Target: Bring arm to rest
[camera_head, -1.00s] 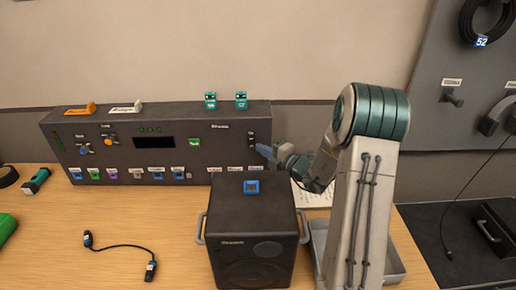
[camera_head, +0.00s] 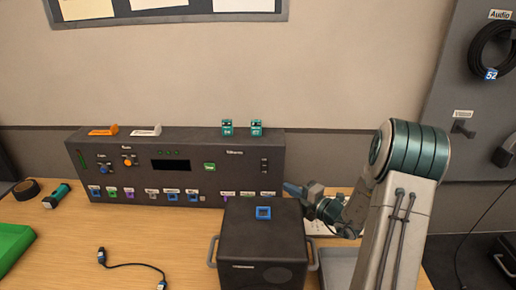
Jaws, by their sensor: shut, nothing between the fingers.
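My arm rises at the right of the head view, with teal bands at its elbow. My gripper (camera_head: 292,189) is shut and empty. It points left, just behind and right of the black speaker box (camera_head: 262,245), near the right end of the dark control console (camera_head: 215,165). Whether it touches the console front cannot be told.
A blue square piece (camera_head: 263,213) lies on the speaker box. Two teal blocks (camera_head: 227,127) stand on the console. A grey tray (camera_head: 338,268) is beside my arm. A black cable (camera_head: 135,265) lies on the wooden table, and a green box (camera_head: 12,245) is at left.

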